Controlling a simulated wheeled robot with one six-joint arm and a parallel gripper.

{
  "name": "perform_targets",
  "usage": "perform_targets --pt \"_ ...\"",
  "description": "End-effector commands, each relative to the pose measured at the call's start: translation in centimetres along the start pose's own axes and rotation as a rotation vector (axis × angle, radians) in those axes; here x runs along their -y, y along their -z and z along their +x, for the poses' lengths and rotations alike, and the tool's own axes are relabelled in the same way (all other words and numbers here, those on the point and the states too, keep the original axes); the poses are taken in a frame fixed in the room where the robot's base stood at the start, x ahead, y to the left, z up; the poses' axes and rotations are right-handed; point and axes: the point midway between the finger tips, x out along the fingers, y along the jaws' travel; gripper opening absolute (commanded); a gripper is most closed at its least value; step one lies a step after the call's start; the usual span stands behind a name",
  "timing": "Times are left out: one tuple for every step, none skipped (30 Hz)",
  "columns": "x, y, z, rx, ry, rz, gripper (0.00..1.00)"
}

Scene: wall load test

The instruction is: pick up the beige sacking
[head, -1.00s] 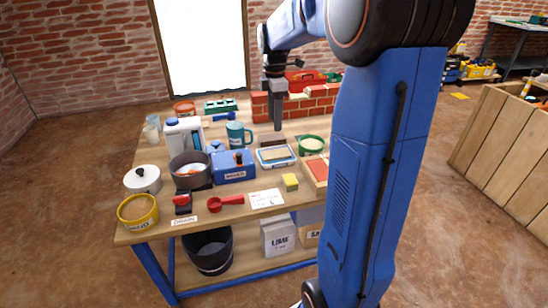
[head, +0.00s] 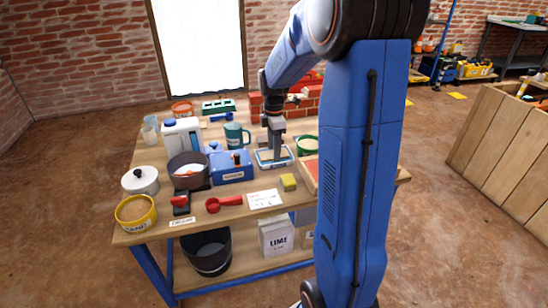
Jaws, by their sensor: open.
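A flat beige patch (head: 265,156), which looks like the sacking, lies in a white and blue tray (head: 276,166) at the middle of the workbench. My gripper (head: 277,157) points straight down over this tray, with its fingers low and in front of part of the patch. The fingers are open. The view is too small to tell whether they touch the sacking, and I see nothing held between them.
A low brick wall (head: 306,103) stands behind.

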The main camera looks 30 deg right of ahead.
Motion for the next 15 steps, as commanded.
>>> perform_targets --pt "0.04 0.02 0.63 0.000 0.002 0.000 0.53" --pt "0.04 0.02 0.90 0.000 0.002 0.000 0.53" --pt "0.03 0.02 1.17 0.000 0.002 0.000 0.53" --pt "0.02 0.02 1.32 0.000 0.001 0.000 0.53" --pt "0.00 0.02 1.43 0.000 0.001 0.000 0.53" --pt "-0.01 0.02 1.51 0.000 0.000 0.000 0.53" --pt "-0.02 0.02 1.53 0.000 -0.001 0.000 0.53" --pt "-0.02 0.01 1.54 0.000 -0.001 0.000 0.53" --pt "-0.02 0.01 1.53 0.000 -0.001 0.000 0.53" --pt "-0.02 0.01 1.52 0.000 -0.001 0.000 0.53" --pt "-0.02 0.01 1.52 0.000 -0.001 0.000 0.53" --pt "-0.02 0.01 1.51 0.000 -0.001 0.000 0.53" --pt "-0.02 0.01 1.51 0.000 -0.001 0.000 0.46" --pt "-0.02 0.01 1.50 0.000 -0.001 0.000 0.39" --pt "-0.01 0.01 1.50 0.000 -0.001 0.000 0.29"
